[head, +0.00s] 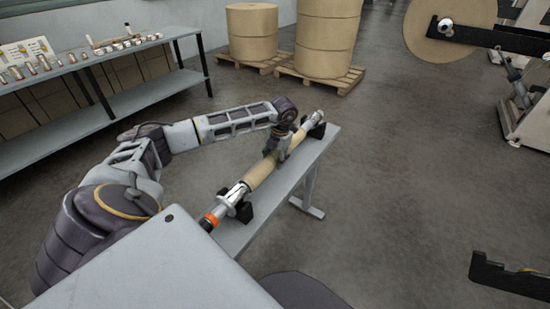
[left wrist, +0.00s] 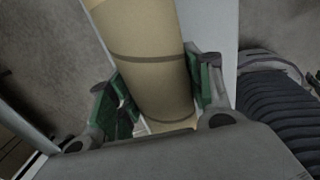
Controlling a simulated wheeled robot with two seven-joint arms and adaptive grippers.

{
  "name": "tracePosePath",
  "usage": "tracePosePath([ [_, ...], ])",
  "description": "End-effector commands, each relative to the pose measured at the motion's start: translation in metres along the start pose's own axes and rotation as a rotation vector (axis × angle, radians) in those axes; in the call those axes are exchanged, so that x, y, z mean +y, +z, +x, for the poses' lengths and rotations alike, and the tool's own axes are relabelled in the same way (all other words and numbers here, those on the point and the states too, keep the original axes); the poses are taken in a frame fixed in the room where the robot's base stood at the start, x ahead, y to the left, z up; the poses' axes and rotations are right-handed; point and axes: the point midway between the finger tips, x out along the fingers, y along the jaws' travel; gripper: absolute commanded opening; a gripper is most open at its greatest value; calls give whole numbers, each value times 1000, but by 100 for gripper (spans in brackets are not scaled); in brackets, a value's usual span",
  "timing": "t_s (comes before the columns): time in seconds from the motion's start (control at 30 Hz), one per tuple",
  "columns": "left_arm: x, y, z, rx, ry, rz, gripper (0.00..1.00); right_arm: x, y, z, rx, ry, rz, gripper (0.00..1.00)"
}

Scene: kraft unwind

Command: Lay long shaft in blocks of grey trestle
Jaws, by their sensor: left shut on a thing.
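The long shaft (head: 238,192) has silver ends, a tan middle section and an orange band at its near end. It lies lengthwise over the grey trestle (head: 283,190), at the black near block (head: 241,211) and the black far block (head: 318,130). I cannot tell whether it is fully seated in both. My left gripper (head: 282,150) is shut on the tan section from above. In the left wrist view its green-padded fingers (left wrist: 157,92) stand on both sides of the tan section (left wrist: 148,60), which has a dark band. My right gripper is out of view.
A grey shelf bench (head: 120,57) with small metal parts stands at the back left. Large paper rolls (head: 325,40) stand on wooden pallets (head: 318,78) behind the trestle. Machinery with a roll (head: 440,25) is at the upper right. Floor right of the trestle is clear.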

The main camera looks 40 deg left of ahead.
Motion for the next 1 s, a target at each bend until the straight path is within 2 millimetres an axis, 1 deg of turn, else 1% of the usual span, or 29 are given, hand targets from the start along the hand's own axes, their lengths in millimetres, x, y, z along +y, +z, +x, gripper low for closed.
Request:
tracePosePath([
  [0.2, 0, 2, -1, -5, -1, -1, 7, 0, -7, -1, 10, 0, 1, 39],
  [0.47, 0, 2, -1, -5, -1, -1, 7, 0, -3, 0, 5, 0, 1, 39],
  [0.5, 0, 2, -1, -5, -1, -1, 55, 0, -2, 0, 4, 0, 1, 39],
  [0.6, 0, 1, -1, -4, 0, -1, 68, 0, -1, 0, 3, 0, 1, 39],
  [0.67, 0, 1, 0, -3, 0, -1, 76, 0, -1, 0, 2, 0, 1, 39],
  [1.0, -1, -1, 3, 3, 0, 1, 76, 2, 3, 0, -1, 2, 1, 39],
])
